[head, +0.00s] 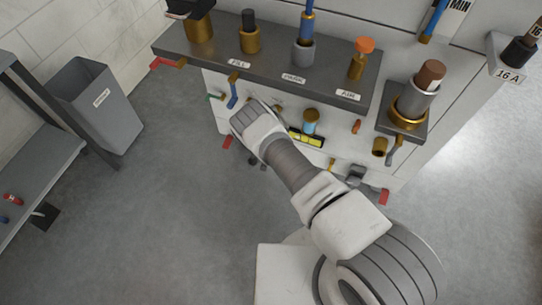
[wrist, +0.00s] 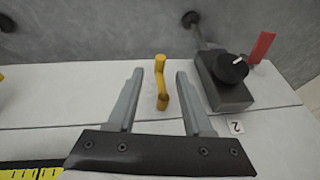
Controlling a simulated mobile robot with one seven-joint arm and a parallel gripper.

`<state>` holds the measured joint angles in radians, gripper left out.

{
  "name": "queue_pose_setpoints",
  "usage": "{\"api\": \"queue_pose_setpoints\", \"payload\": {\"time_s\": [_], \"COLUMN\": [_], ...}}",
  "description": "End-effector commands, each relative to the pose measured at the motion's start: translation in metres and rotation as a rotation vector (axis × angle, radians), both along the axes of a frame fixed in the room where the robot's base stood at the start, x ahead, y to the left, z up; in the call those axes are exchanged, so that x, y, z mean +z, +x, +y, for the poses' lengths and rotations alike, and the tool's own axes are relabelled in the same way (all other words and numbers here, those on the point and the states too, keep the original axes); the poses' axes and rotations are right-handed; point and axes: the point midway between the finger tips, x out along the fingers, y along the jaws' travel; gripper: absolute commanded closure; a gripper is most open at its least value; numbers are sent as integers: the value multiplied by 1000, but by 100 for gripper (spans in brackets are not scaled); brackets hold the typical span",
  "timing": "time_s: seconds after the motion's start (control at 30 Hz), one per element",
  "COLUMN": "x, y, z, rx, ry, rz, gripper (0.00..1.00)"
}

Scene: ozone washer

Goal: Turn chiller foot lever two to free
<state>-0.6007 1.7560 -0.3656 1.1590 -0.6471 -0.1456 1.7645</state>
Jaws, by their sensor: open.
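In the wrist view my gripper (wrist: 160,75) is open. A small yellow lever (wrist: 161,85) on the white panel lies between its two fingers in the picture, with visible space on both sides. I cannot tell how near it is in depth. To the right are a grey box with a black knob (wrist: 232,68) and a red tab (wrist: 262,46) at the panel edge. A label "2" (wrist: 236,127) is beside the box. In the head view my arm reaches to the bench front, and its hand hides the fingers and yellow lever. Which part is foot lever two is unclear.
A yellow gauge strip (wrist: 30,173) is at lower left in the wrist view. In the head view, a blue lever (head: 233,92) hangs above the hand, and a grey bench top (head: 270,75) carries several fittings. A grey bin (head: 98,108) stands left; the floor between is clear.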

Motion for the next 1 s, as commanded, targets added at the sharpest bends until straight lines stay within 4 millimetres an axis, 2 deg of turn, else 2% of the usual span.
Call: {"api": "queue_pose_setpoints", "payload": {"time_s": [0.03,0.3,0.83,0.87,1.0], "x": [-11,-31,-36,-36,-36], "y": [3,13,16,16,16], "z": [0,0,0,0,0], "rx": [-1,-1,0,0,0], "ry": [0,1,1,1,0], "rz": [-1,-1,0,0,0], "gripper": [49,49,49,53,78]}}
